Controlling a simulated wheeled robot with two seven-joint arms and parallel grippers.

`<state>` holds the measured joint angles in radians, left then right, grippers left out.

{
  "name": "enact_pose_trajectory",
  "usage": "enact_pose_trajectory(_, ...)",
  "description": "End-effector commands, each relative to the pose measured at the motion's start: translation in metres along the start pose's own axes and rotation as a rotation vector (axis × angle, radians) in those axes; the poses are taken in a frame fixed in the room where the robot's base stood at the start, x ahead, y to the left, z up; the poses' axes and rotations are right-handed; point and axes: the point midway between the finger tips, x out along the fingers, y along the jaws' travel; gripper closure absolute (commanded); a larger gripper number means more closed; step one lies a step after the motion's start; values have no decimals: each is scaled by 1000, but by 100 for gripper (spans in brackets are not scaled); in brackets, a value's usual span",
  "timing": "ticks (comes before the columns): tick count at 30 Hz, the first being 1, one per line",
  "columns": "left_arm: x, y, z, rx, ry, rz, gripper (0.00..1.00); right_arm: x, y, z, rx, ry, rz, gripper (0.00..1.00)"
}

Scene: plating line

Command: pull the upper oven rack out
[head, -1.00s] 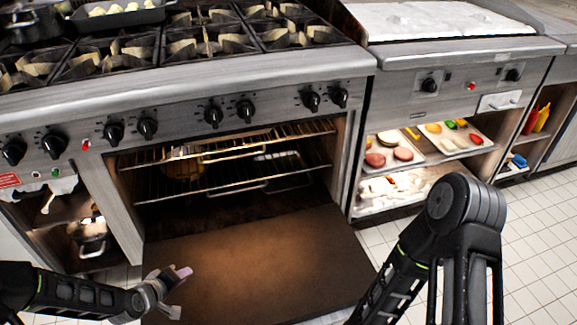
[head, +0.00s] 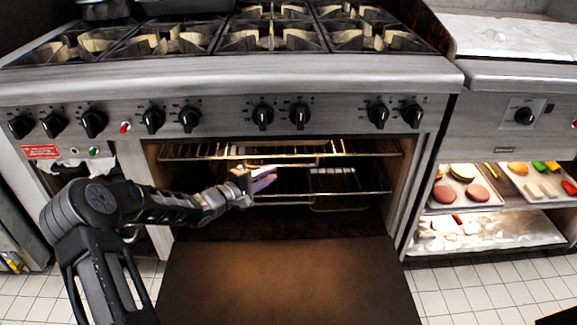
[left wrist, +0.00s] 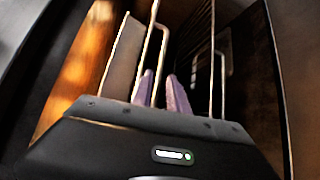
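The oven (head: 425,165) is open. Its upper rack (head: 360,154) is a wire rack lying level inside the cavity, near the top. My left gripper (head: 258,178) is at the oven mouth, just below the upper rack's front bar and above the lower rack's front bar. Its two pale purple fingers (left wrist: 160,92) are apart, with a gap between them. In the left wrist view, thin metal rack bars (left wrist: 157,45) run close beyond the fingertips; whether one lies between them I cannot tell. My right gripper is out of view.
The lower rack (head: 375,193) sits below, with a dark slatted item (head: 335,181) behind its bar. The lowered oven door (head: 290,285) lies open in front. Control knobs (head: 300,115) line the panel above. A shelf with food trays (head: 463,207) stands at right.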

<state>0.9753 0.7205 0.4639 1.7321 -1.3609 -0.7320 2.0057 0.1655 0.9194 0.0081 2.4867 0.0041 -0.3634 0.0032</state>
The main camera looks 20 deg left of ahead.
Motion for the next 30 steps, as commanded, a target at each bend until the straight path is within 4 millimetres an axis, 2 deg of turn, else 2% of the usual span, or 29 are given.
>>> enact_pose_trajectory(8, 11, -2, 0, 1, -2, 0, 81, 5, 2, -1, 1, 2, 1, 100)
enact_pose_trajectory(21, 72, -3, 0, 2, -1, 0, 81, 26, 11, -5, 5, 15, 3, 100)
enact_pose_trajectory(30, 78, 0, 0, 1, 0, -1, 81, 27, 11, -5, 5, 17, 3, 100)
